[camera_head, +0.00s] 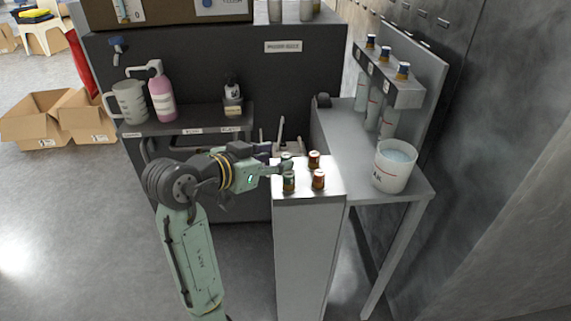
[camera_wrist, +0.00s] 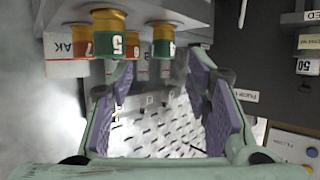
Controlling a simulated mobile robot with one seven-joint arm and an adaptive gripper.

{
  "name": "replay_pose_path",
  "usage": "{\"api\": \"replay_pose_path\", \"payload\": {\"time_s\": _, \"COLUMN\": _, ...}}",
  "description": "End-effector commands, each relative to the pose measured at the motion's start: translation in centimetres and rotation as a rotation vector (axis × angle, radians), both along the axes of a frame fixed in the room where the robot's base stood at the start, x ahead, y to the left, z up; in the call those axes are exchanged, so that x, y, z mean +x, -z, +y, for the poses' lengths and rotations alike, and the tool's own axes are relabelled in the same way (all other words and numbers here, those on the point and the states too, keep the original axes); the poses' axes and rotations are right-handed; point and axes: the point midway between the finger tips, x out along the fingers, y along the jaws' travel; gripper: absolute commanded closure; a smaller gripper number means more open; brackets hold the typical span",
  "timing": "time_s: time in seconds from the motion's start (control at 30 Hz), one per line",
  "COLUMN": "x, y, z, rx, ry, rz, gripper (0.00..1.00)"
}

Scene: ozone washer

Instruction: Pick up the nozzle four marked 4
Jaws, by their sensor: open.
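In the wrist view, which is upside down, the green nozzle marked 4 (camera_wrist: 163,47) has a gold end and shows between my fingertips. In the head view it appears to be the far-left green nozzle (camera_head: 286,157) on the grey pedestal (camera_head: 308,190), partly hidden by my gripper. My gripper (camera_head: 283,168) reaches in from the left at nozzle height. In the wrist view its purple-padded fingers (camera_wrist: 162,75) are spread, with nothing clamped. I cannot tell whether either finger touches the nozzle.
The green nozzle marked 5 (camera_wrist: 112,43) stands beside the left finger. Two orange nozzles stand further right on the pedestal, near (camera_head: 319,180) and far (camera_head: 314,159). A white bucket (camera_head: 395,168) and a bottle rack (camera_head: 390,80) stand on the side table.

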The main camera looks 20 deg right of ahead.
Motion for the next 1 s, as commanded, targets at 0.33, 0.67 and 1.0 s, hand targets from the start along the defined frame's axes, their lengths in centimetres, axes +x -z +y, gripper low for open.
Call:
{"api": "replay_pose_path", "payload": {"time_s": 0.33, "x": 2.2, "y": 1.7, "z": -3.2, "rx": -0.001, "ry": 0.000, "rz": 0.002, "gripper": 0.56}}
{"api": "replay_pose_path", "payload": {"time_s": 0.67, "x": 2.8, "y": 2.3, "z": -4.2, "rx": 0.000, "ry": -0.003, "rz": -0.001, "gripper": 0.56}}
{"api": "replay_pose_path", "payload": {"time_s": 1.0, "x": 2.8, "y": 2.3, "z": -4.1, "rx": 0.000, "ry": -0.003, "rz": -0.001, "gripper": 0.75}}
